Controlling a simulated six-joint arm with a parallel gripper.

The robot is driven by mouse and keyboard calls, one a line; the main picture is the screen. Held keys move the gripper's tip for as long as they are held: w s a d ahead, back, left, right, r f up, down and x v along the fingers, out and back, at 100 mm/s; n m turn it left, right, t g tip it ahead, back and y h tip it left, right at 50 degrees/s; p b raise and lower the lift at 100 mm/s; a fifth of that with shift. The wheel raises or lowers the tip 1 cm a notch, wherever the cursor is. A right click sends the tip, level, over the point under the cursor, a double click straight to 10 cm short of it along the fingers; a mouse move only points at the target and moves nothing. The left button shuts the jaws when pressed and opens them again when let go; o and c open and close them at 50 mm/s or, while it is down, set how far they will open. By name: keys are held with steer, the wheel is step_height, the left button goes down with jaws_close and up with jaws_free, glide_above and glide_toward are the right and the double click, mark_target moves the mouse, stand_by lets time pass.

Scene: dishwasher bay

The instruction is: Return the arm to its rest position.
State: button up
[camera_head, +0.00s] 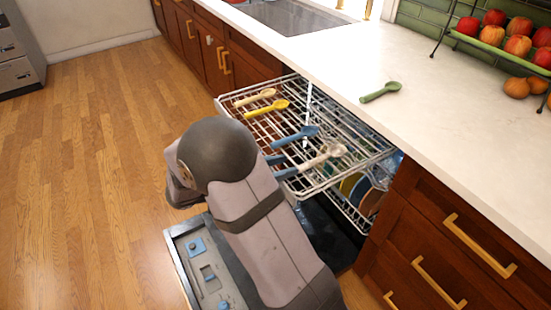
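My arm rises from the bottom of the head view, with its dark rounded joint in front of the dishwasher's left side. Two short blue-grey pieces, which look like the fingertips of my gripper (281,166), show just right of that joint, over the upper rack (377,155). The rest of the gripper is hidden behind the arm. A beige spoon (327,155) lies close to these tips; whether they touch it I cannot tell. A blue spoon (296,136), a yellow spoon (267,108) and another beige spoon (255,97) lie on the rack.
The dishwasher door (187,262) is open low beside my arm. Plates (352,184) stand in the lower rack. A green spoon (380,92) lies on the white counter (440,130). A fruit stand (500,50) is at the back right. The wooden floor (80,180) at left is clear.

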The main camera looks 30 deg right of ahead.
steer(key=w+a+r+n+t+y+p, duration=0.3)
steer(key=w+a+n+t+y, duration=0.25)
steer(key=w+t, duration=0.45)
steer(key=a+f+n+y+b, duration=0.2)
steer(key=a+f+n+y, duration=0.35)
steer(key=a+y, duration=0.5)
steer(key=s+a+f+n+g+y, duration=0.1)
steer(key=s+a+f+n+g, duration=0.15)
steer(key=s, duration=0.35)
steer(key=s+a+f+n+g, duration=0.2)
steer(key=s+g, duration=0.1)
steer(key=s, duration=0.2)
steer(key=s+d+f+n+g+h, duration=0.1)
steer(key=s+d+g, duration=0.1)
steer(key=s, duration=0.5)
steer(key=s+d+f+n+g+h, duration=0.1)
steer(key=s+d+n+g, duration=0.15)
steer(key=s, duration=0.45)
step_height(320, 180, up, 19)
steer(key=m+p, duration=0.1)
steer(key=p, duration=1.7)
steer(key=shift+w+f+y, duration=0.15)
steer(key=shift+w+y, duration=0.15)
